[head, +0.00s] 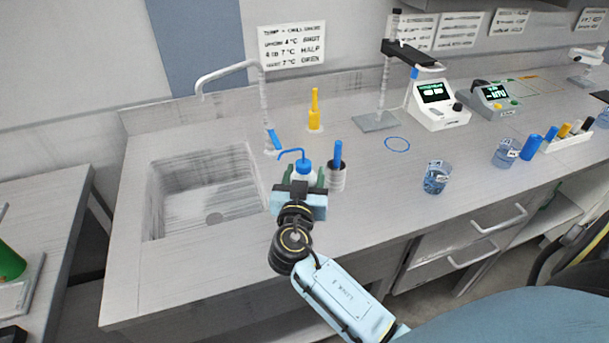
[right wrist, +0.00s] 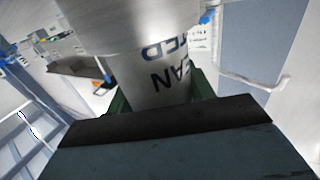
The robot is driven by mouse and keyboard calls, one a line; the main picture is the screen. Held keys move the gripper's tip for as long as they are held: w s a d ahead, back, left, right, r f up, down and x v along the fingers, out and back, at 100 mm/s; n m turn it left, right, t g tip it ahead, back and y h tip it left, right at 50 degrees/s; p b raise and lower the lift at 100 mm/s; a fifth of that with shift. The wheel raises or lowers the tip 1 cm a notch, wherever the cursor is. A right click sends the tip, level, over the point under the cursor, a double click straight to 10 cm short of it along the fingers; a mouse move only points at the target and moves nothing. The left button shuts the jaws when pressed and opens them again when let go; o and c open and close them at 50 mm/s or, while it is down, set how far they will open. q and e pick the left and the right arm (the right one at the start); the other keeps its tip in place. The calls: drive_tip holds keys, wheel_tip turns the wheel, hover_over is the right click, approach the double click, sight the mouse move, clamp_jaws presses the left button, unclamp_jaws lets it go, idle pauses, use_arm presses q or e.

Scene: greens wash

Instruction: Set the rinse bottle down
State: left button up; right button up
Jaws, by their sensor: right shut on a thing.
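The rinse bottle (head: 303,170) is white with a blue cap and a bent blue spout, and it stands upright at the sink's right side. My right gripper (head: 305,181) is shut on its body, with green fingers on both sides. In the right wrist view the white bottle body (right wrist: 160,80) with dark lettering fills the space between the fingers, appearing upside down. I cannot tell whether its base touches the grey counter (head: 400,215). My left gripper is not in view.
Just right of the bottle is a grey holder (head: 337,178) with a blue-topped item. The sink (head: 205,195) lies left, with a tap (head: 265,105) behind. A yellow bottle (head: 314,112) stands further back.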

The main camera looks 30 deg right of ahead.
drive_tip(key=o, duration=0.7)
drive_tip(key=shift+f, duration=0.15)
drive_tip(key=o, duration=0.4)
drive_tip(key=shift+o, duration=0.2)
